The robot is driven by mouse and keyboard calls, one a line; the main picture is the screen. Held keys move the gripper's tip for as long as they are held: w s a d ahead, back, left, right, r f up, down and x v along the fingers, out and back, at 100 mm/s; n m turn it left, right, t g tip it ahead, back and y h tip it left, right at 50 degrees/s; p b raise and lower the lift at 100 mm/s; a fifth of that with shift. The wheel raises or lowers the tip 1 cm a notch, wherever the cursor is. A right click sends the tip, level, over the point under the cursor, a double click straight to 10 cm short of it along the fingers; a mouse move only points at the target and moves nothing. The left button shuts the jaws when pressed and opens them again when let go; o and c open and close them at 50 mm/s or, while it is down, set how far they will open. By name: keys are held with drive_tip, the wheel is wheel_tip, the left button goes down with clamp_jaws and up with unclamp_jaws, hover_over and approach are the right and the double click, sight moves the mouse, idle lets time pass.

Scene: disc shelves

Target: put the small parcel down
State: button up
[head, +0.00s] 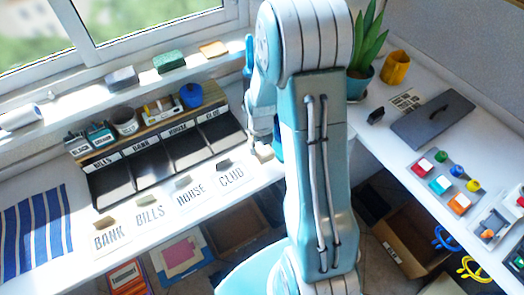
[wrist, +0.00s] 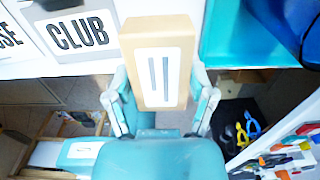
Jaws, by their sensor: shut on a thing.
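The small parcel (wrist: 158,45) is a tan box with a pale label bearing two dark stripes. My gripper (wrist: 161,78) is shut on it, one finger at each side. In the head view the parcel (head: 264,153) shows as a small pale block just below my gripper (head: 262,140), near the front edge of the white desk (head: 80,230). It is to the right of the CLUB card (head: 231,178). The wrist view also shows the CLUB card (wrist: 78,35), left of the parcel. I cannot tell whether the parcel touches the desk.
A dark sorter (head: 150,165) with labelled slots stands behind the BANK (head: 110,238), BILLS (head: 150,214) and HOUSE (head: 191,194) cards. A striped cloth (head: 35,232) lies at the left. My arm hides the desk's corner. Open boxes (head: 410,235) stand below the desk.

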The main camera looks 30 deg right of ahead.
sight(258, 148)
drive_tip(key=shift+w+d+f, duration=0.2)
drive_tip(key=shift+w+f, duration=0.55)
drive_tip(key=shift+f, duration=0.3)
drive_tip(key=shift+w+a+f, duration=0.2)
drive_tip(key=shift+w+f, duration=0.05)
drive_tip(key=shift+f, duration=0.15)
drive_tip(key=f, duration=0.3)
drive_tip(key=shift+w+d+f, duration=0.1)
drive_tip(key=shift+d+f, duration=0.05)
drive_tip(key=shift+d, duration=0.35)
drive_tip(key=o, duration=0.9)
drive_tip(key=shift+a, duration=0.2)
drive_tip(key=shift+o, duration=0.2)
drive_tip(key=shift+a, duration=0.1)
